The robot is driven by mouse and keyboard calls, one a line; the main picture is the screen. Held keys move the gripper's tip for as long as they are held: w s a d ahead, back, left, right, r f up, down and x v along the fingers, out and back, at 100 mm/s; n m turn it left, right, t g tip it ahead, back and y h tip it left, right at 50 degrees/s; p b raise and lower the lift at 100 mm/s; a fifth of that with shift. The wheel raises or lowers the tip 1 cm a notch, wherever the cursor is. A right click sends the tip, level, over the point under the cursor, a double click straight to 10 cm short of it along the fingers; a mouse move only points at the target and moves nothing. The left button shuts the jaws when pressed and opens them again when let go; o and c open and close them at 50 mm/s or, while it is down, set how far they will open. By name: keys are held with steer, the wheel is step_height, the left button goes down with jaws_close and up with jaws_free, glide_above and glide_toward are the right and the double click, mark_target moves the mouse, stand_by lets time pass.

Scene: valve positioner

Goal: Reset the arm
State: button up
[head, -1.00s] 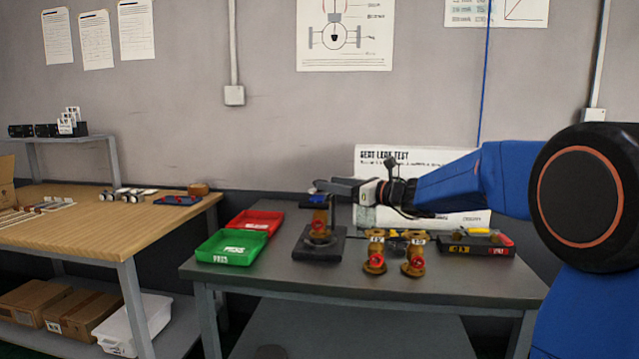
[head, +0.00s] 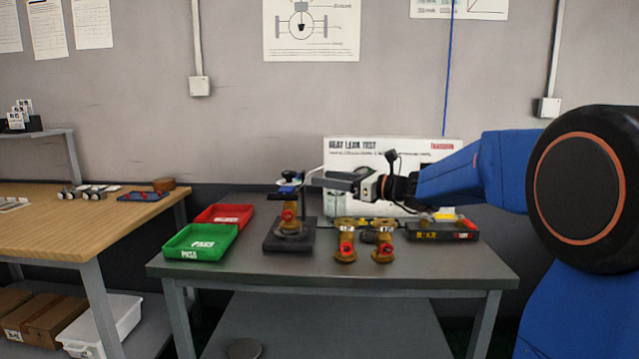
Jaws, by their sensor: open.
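My blue arm (head: 470,172) reaches in from the right over the grey table. My gripper (head: 315,180) is open at the arm's end, pointing left, above the table and beside the top of the brass valve (head: 291,212) on the dark test stand (head: 290,240). Whether a finger touches that top piece, I cannot tell.
Two brass valves with red parts, a left one (head: 345,243) and a right one (head: 383,241), stand on the grey table (head: 330,275). A green tray (head: 200,242), a red tray (head: 225,215) and a dark toolbox (head: 442,231) are there. A wooden bench (head: 60,230) stands left.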

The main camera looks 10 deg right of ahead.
steer(key=s+a+f+n+g+h, duration=0.25)
steer(key=s+f+n, duration=0.45)
steer(key=s, duration=0.5)
steer(key=s+a+f+n+g+h, duration=0.2)
steer(key=s+a+f+n+g, duration=0.35)
steer(key=s, duration=0.75)
steer(key=s+d+f+n+h, duration=0.4)
steer(key=s+d+f+n, duration=0.2)
steer(key=s, duration=0.3)
steer(key=s+d+f+n+h, duration=0.4)
steer(key=s+d+f+n, duration=0.3)
steer(key=s+n, duration=0.1)
steer(key=shift+s+d+f+t+h, duration=0.2)
steer(key=shift+s+d+t+h, duration=0.1)
steer(key=shift+s+d+h, duration=0.1)
